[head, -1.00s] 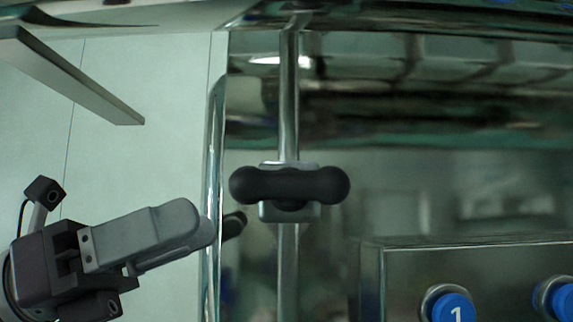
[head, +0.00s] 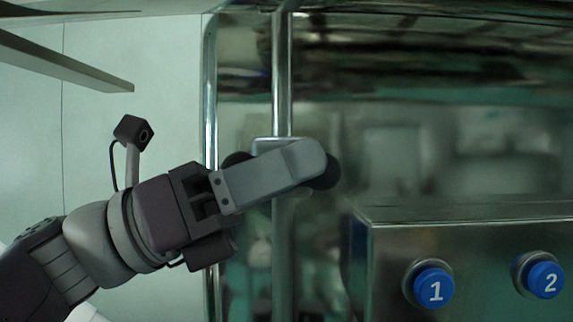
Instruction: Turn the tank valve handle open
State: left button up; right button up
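The black valve handle (head: 327,176) sits crosswise on a vertical steel pipe (head: 282,75) in the head view. Most of it is hidden behind my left gripper; only its rounded right end and a bit of its left end show. My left gripper (head: 305,165) reaches in from the left and lies over the handle, its upper finger covering the handle's middle. I see one finger clearly, and the other is hidden beneath it. I cannot tell whether the fingers touch or grip the handle. My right gripper is not in view.
A steel control box (head: 450,225) stands at lower right with blue buttons marked 1 (head: 434,287) and 2 (head: 545,280). A vertical steel frame tube (head: 210,100) runs left of the pipe. A grey bar (head: 70,62) juts in at upper left.

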pick_arm(q)
jog(key=shift+y, duration=0.4)
grip_shut()
jog(key=shift+g+y, duration=0.3)
jog(key=shift+r+y+p, duration=0.15)
jog(key=shift+y+p, duration=0.15)
jog(key=shift+y, duration=0.3)
jog(key=y+p, duration=0.2)
jog(key=shift+m+y, duration=0.3)
jog(key=shift+y, duration=0.1)
jog(key=shift+y+p, duration=0.55)
jog(key=shift+y, duration=0.25)
jog(key=o, duration=0.9)
grip_release()
jog(key=shift+f, duration=0.2)
